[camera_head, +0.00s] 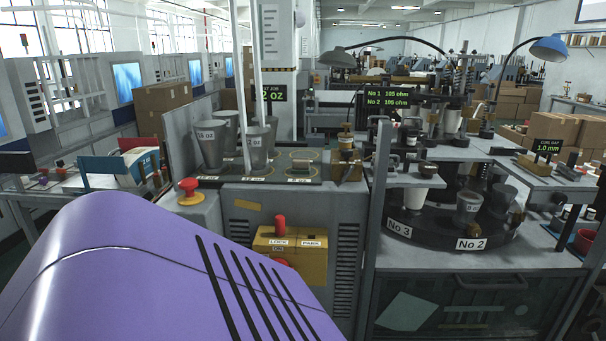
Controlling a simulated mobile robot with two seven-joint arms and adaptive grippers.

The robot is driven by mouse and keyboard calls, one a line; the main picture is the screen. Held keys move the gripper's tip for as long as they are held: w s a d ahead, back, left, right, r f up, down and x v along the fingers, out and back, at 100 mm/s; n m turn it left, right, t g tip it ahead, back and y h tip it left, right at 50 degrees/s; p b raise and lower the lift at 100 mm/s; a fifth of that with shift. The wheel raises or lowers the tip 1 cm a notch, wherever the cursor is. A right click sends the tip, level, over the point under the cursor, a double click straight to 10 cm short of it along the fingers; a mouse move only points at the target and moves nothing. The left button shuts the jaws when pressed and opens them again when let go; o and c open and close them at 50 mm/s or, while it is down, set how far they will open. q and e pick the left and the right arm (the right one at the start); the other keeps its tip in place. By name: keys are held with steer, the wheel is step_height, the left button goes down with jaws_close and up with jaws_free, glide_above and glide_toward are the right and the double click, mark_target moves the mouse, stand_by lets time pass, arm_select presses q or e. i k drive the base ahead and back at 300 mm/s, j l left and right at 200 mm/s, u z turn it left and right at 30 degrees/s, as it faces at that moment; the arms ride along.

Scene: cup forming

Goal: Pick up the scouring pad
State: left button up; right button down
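I cannot make out a scouring pad for certain. Neither of my grippers is in view.
Grey cups (210,148) stand at the left of the machine top, near upright white rods. A red button (189,187) sits at its front left corner. A yellow lock box (290,253) is on its front. A dark turntable (440,232) holds cups at the right.

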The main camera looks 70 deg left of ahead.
mark_target(300, 165)
steer(key=u, duration=2.25)
steer(key=z, duration=1.75)
steer(key=u, duration=1.3)
